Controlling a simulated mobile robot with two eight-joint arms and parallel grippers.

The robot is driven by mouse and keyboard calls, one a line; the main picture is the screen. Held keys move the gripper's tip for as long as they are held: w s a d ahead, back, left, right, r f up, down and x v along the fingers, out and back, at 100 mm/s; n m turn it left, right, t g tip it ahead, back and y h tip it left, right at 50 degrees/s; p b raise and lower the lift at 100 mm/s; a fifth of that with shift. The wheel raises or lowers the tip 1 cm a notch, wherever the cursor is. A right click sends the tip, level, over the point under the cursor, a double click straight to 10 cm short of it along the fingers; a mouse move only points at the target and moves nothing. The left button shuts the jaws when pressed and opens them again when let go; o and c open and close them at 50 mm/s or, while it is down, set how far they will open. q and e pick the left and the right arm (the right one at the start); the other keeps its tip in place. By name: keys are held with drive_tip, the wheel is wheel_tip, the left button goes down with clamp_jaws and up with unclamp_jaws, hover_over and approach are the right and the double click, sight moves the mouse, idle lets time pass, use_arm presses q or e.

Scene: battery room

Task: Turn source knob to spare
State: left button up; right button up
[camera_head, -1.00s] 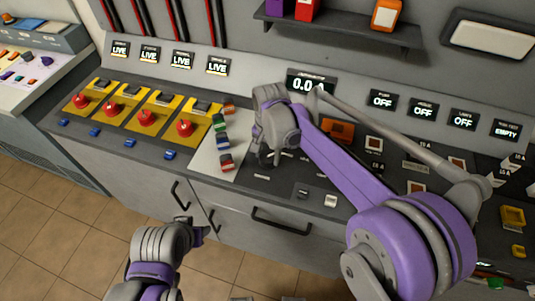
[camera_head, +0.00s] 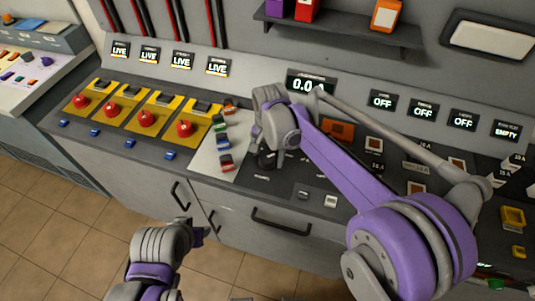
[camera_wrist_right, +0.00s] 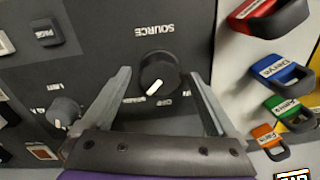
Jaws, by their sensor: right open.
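The source knob (camera_wrist_right: 159,72) is a round black knob with a white pointer, on the black panel under the upside-down word SOURCE in the right wrist view. Its pointer is toward the bottom of that picture, slightly left, near small labels partly hidden by the gripper. My right gripper (camera_wrist_right: 160,80) is open, one finger on each side of the knob, with gaps visible to both. In the head view my right gripper (camera_head: 270,157) is low over the panel and largely hides the knob. My left gripper (camera_head: 199,231) is in front of the bench; its jaws are unclear.
Several colored tags (camera_wrist_right: 280,72) stick out beside the knob panel, close to one finger. A second knob (camera_wrist_right: 63,110) is on the other side. Red buttons on yellow plates (camera_head: 147,118) line the bench to the left. A shelf (camera_head: 340,30) hangs above.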

sight(268, 158)
wheel_tip(268, 158, up, 11)
drive_tip(key=shift+d+p, duration=0.15)
drive_tip(key=shift+p, duration=0.2)
drive_tip(key=shift+s+f, duration=0.1)
idle(0.4)
drive_tip(key=s+d+f+n+t, duration=0.2)
drive_tip(key=s+d+f+n, duration=0.1)
drive_tip(key=s+d, duration=0.5)
drive_tip(key=s+d+f+n+t, duration=0.3)
drive_tip(key=s+d+f, duration=0.2)
drive_tip(key=s+d, duration=0.4)
drive_tip(key=s+p, duration=0.1)
drive_tip(key=s, duration=0.4)
drive_tip(key=shift+d+f, duration=0.2)
drive_tip(key=shift+f, duration=0.15)
